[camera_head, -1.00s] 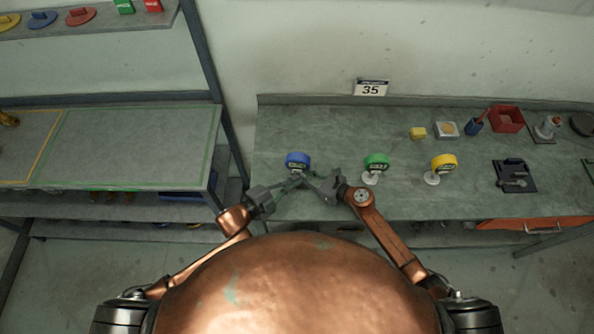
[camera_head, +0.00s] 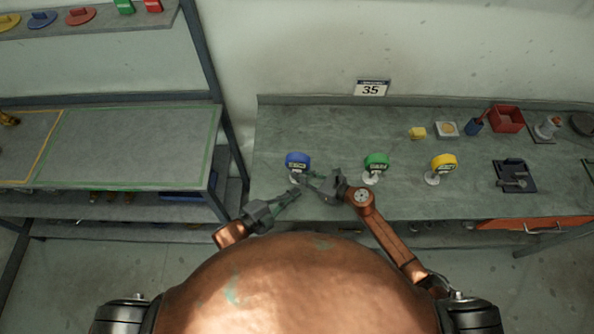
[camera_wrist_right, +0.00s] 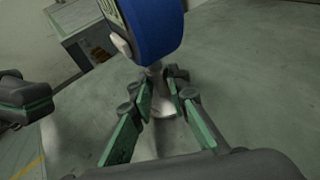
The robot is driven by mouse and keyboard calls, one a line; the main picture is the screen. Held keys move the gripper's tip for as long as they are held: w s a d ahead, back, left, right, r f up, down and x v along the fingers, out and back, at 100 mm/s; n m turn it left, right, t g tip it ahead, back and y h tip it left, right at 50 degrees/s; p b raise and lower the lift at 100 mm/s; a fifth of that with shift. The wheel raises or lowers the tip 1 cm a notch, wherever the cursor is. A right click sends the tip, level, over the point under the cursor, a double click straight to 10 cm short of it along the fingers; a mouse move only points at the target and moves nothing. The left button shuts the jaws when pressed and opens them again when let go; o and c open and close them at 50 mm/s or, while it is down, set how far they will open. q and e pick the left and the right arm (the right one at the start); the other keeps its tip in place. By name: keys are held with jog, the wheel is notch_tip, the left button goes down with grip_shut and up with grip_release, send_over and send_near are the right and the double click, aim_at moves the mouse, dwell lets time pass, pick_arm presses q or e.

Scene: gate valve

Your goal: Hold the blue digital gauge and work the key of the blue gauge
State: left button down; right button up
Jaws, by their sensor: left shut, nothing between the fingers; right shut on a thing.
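The blue digital gauge (camera_head: 297,160) stands upright on the bench at the left of the gauge row. In the right wrist view its blue body (camera_wrist_right: 153,30) is close, above a pale stem (camera_wrist_right: 157,85). My right gripper (camera_head: 306,179) reaches it from the right and is shut on the stem below the body; its green-padded fingers (camera_wrist_right: 160,103) lie on both sides of the stem. My left gripper (camera_head: 296,192) is shut and empty, just in front of the gauge and apart from it. A pale knob (camera_wrist_right: 121,45), perhaps the key, shows on the gauge's face side.
A green gauge (camera_head: 376,162) and a yellow gauge (camera_head: 443,163) stand to the right on the same bench (camera_head: 330,125). The bench behind the blue gauge is clear.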

jog(key=o, duration=0.9)
jog(key=shift+o, duration=0.2)
